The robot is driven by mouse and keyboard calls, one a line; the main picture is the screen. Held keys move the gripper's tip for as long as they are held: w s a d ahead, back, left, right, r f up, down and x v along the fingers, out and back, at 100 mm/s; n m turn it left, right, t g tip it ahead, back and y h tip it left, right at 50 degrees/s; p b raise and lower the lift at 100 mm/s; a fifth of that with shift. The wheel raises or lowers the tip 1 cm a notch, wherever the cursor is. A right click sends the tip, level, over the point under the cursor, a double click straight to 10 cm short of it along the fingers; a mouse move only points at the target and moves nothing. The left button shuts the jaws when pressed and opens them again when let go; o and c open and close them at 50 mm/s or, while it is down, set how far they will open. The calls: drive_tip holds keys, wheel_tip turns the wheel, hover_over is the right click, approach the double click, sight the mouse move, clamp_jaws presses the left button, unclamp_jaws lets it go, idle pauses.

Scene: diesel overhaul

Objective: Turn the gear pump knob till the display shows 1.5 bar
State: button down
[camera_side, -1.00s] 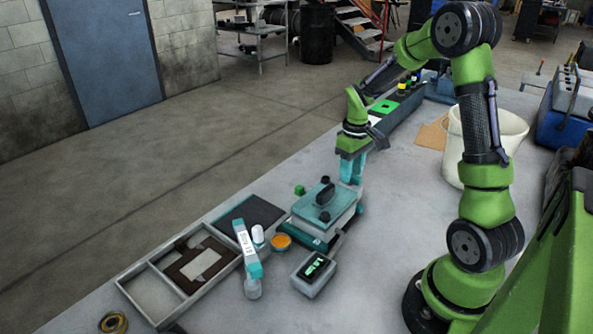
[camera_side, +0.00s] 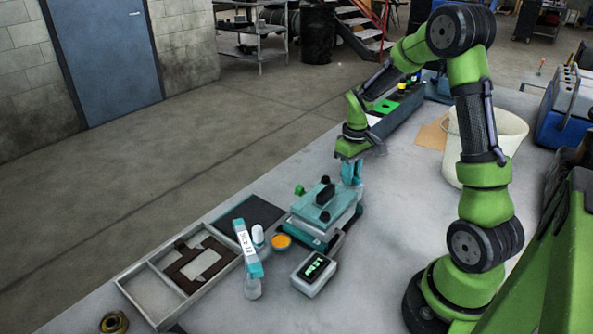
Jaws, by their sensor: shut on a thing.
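The gear pump is a teal and grey block (camera_side: 318,215) with dark fittings on top, on the grey table at the middle. My gripper (camera_side: 352,183) points down at the pump's far right end, its teal fingers shut on what appears to be the pump knob. The fingers hide the knob itself. The display (camera_side: 315,269) is a small grey box with a dark screen and lit green-white characters, in front of the pump. Its reading is too small to make out.
A compartment tray (camera_side: 180,270) lies left, holding a brown frame. A teal-capped bottle (camera_side: 251,270) and an orange-topped round tin (camera_side: 281,242) stand close to the pump. A white bucket (camera_side: 510,145) stands right. The table between pump and bucket is clear.

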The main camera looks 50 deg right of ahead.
drive_tip(key=m, duration=0.3)
drive_tip(key=shift+m, duration=0.4)
drive_tip(key=shift+m, duration=2.2)
drive_tip(key=m, duration=0.2)
drive_tip(key=shift+m, duration=0.4)
drive_tip(key=c, duration=1)
unclamp_jaws()
drive_tip(key=shift+c, duration=0.2)
drive_tip(key=shift+r, duration=2.75)
